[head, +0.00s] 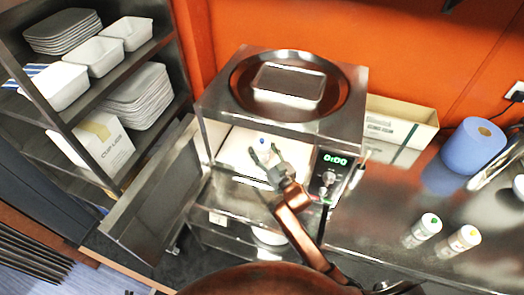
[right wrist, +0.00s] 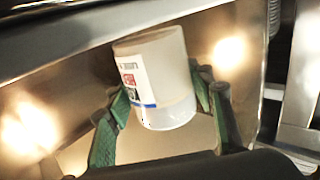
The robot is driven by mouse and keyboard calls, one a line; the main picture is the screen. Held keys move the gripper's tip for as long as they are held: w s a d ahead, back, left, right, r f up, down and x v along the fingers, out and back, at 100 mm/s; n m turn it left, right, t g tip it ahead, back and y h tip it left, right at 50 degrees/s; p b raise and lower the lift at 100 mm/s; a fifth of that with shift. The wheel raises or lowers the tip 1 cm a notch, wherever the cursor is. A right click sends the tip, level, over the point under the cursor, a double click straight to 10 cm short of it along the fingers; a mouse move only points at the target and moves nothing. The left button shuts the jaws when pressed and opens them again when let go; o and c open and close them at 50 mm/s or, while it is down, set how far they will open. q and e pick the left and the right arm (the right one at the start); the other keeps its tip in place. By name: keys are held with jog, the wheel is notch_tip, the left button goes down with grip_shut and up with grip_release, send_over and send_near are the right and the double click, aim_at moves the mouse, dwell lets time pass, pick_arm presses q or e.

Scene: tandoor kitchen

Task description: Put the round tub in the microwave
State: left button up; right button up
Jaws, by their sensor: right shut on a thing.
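The microwave (head: 213,105) stands on the steel counter, its door (head: 150,195) swung open to the left and its display reading 0:00. My right gripper (head: 264,158) reaches into its open front. In the right wrist view the round tub (right wrist: 178,60), whitish with a printed label and blue stripe, sits between the green fingers of the right gripper (right wrist: 160,92), which is shut on it. The tub looks slightly tilted in that view, inside the lit cavity. I cannot tell whether its base touches the floor. My left gripper is not in view.
A round dark tray with a metal container (head: 290,83) sits on the microwave. A shelf with white dishes (head: 100,50) stands left. A long cream box (head: 400,120), a blue roll (head: 472,146) and two small bottles (head: 425,229) are on the right counter.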

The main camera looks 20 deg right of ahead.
jog(key=shift+f, duration=0.3)
jog(key=shift+f, duration=0.2)
jog(key=o, duration=1.5)
jog(key=shift+r, duration=0.15)
jog(key=v, duration=1.2)
